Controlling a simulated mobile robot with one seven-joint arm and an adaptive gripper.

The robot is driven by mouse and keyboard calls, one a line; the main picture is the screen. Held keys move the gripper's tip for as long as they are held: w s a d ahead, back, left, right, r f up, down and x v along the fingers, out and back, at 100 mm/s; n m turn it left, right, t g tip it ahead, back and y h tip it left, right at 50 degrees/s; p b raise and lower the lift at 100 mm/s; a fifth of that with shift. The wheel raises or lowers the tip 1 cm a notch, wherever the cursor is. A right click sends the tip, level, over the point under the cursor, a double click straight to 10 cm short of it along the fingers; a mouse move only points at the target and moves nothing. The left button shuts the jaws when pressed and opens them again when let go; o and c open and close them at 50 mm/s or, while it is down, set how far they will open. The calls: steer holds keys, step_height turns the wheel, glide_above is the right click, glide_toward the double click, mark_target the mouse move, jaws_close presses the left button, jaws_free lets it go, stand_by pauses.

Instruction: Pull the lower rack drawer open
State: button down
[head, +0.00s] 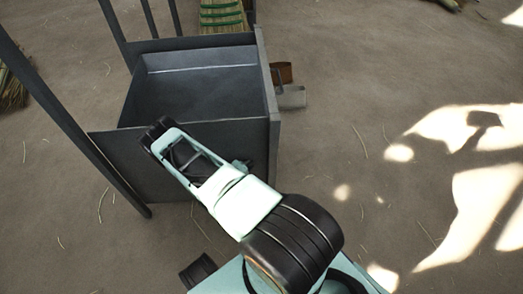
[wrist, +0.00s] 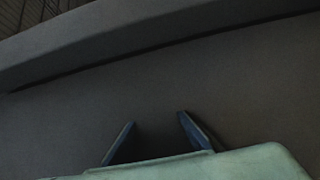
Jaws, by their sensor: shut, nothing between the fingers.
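A dark grey open-topped box, which looks like the lower rack drawer (head: 200,95), is in the head view at upper left. I see into it and it looks empty. A taller panel (head: 272,150) closes its right side. Dark slanting posts of the rack (head: 65,115) stand at its left and behind. My gripper (head: 158,130) is over the box's near wall, its fingertips by the wall's top edge. It holds nothing. Whether it touches the wall I cannot tell. In the wrist view, a grey wall with a raised rim (wrist: 120,40) lies beyond my gripper (wrist: 157,118).
A brown block (head: 281,72) and a small grey piece (head: 291,97) are just right of the box. A straw bundle with green bands (head: 221,18) lies behind it. More straw (head: 12,90) is at far left. The floor on the right is clear, with sunlit patches.

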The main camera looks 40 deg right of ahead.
steer(key=d, duration=0.1)
steer(key=s+d, duration=0.1)
steer(key=s+d+p, duration=0.1)
steer(key=d, duration=0.1)
steer(key=shift+s, duration=0.25)
steer(key=shift+w, duration=0.1)
